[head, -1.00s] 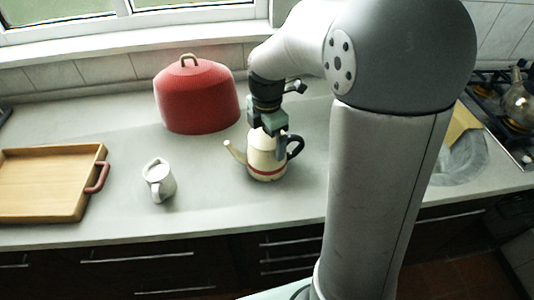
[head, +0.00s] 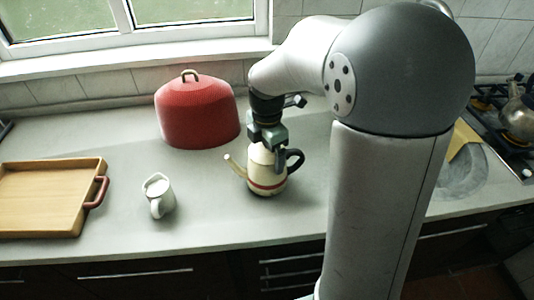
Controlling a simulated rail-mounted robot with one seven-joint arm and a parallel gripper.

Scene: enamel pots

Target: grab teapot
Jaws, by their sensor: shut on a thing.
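The teapot (head: 265,181) is cream with a red band near its base, a pale spout to the left and a dark handle to the right. It stands upright at the middle of the counter in the head view. My gripper (head: 266,150) comes down on it from above and is shut on its upper part. The fingers hide some of the lid and top. I cannot tell whether the base touches the counter.
A red domed cover (head: 197,112) stands behind and left of the teapot. A small white jug (head: 158,197) is to the left, and a wooden tray (head: 42,233) farther left. A stove with a kettle (head: 519,118) is at far right. Counter between jug and teapot is clear.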

